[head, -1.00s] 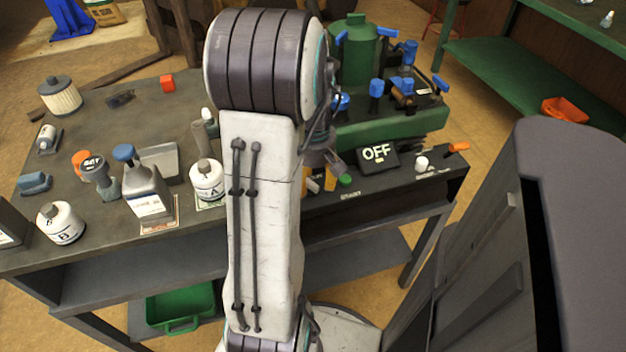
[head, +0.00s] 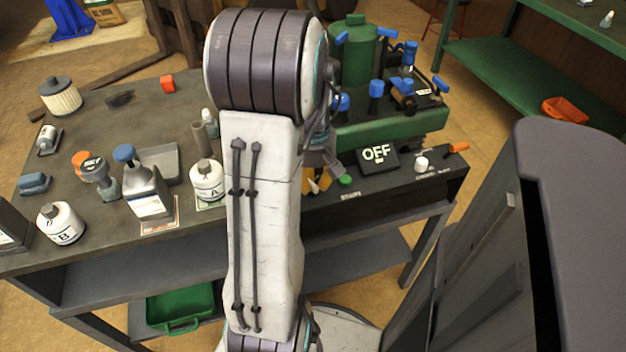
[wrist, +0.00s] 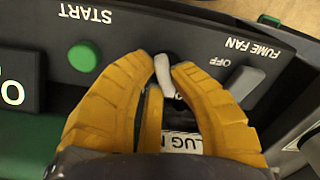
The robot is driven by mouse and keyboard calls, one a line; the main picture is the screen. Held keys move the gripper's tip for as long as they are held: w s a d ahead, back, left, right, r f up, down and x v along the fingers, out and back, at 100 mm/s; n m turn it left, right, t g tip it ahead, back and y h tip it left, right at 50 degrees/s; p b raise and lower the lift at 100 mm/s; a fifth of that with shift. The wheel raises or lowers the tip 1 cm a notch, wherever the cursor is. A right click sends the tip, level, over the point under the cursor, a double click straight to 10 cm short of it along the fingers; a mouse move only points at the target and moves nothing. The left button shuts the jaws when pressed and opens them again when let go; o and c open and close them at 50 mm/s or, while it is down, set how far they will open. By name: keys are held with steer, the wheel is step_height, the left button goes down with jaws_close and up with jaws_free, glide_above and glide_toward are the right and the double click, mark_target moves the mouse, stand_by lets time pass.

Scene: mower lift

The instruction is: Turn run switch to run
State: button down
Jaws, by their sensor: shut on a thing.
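In the wrist view a small white lever (wrist: 163,76) stands on the dark panel, between the tips of my gripper's yellow fingers (wrist: 168,68). My gripper is shut on this lever, which looks like the run switch. The word OFF is printed on the panel beside it. Its other label is partly hidden by the fingers. In the head view my gripper (head: 318,184) is at the bench's front edge, partly hidden by my arm; the lever cannot be made out there. A display (head: 377,156) reads OFF.
A green START button (wrist: 84,57) is beside my fingers, and a grey switch (wrist: 246,83) near the FUME FAN label is on the other side. A white knob (head: 421,164) and an orange handle (head: 457,148) are farther right. Bottle A (head: 207,180) stands left of my arm.

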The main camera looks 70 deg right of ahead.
mark_target(314, 183)
steer(key=m, duration=0.5)
steer(key=shift+s+a+m+p, duration=0.1)
steer(key=shift+m+p, duration=0.25)
steer(key=shift+m, duration=0.05)
steer(key=m, duration=0.5)
steer(key=shift+a, duration=0.1)
steer(key=shift+f+m, duration=0.1)
steer(key=shift+m, duration=0.3)
steer(key=c, duration=1.1)
jaws_free()
step_height(314, 183, up, 12)
